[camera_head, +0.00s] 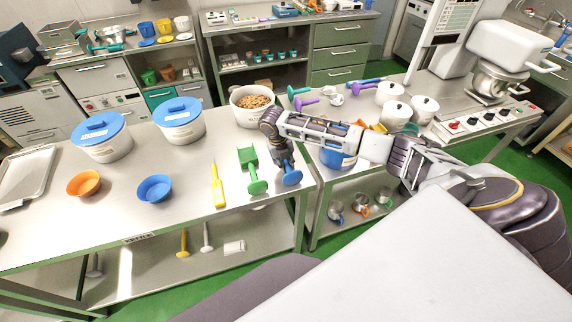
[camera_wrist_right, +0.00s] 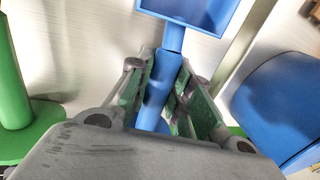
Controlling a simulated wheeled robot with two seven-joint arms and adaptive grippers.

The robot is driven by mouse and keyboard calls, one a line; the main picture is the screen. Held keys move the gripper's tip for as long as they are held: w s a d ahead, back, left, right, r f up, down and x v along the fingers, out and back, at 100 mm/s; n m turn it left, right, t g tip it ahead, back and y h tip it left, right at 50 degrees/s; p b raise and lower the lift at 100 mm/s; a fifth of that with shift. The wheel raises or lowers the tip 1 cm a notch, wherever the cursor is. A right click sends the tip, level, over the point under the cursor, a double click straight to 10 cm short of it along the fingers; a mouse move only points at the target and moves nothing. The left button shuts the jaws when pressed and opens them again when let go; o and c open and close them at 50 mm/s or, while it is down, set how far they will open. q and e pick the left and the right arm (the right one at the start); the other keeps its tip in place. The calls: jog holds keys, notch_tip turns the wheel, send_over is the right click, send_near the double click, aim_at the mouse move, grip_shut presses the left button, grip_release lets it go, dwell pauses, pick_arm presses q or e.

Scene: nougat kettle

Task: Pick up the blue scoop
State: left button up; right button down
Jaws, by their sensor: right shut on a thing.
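The blue scoop (camera_head: 291,176) is at the right end of the near steel table, partly hidden by my right gripper in the head view. In the right wrist view, the blue scoop (camera_wrist_right: 175,38) shows its square pan at the top and its handle running down between the fingers. My right gripper (camera_head: 283,160) is shut on the handle; its green-padded fingers (camera_wrist_right: 163,88) lie on both sides of it. I cannot tell whether the scoop is lifted off the table. My left gripper is not in view.
A green scoop (camera_head: 251,166) stands close left of the gripper, with a yellow tool (camera_head: 217,186) beyond it. A blue bowl (camera_head: 154,188) and an orange bowl (camera_head: 84,183) sit further left. A pot of nuts (camera_head: 251,116) stands behind. A gap separates the right table.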

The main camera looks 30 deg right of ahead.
aim_at(285, 161)
jog(key=shift+r, duration=0.1)
jog(key=shift+r+b, duration=0.55)
jog(key=shift+r, duration=4.4)
jog(key=shift+r, duration=0.1)
notch_tip(285, 161, up, 5)
jog(key=p, duration=0.5)
jog(key=shift+w, duration=0.1)
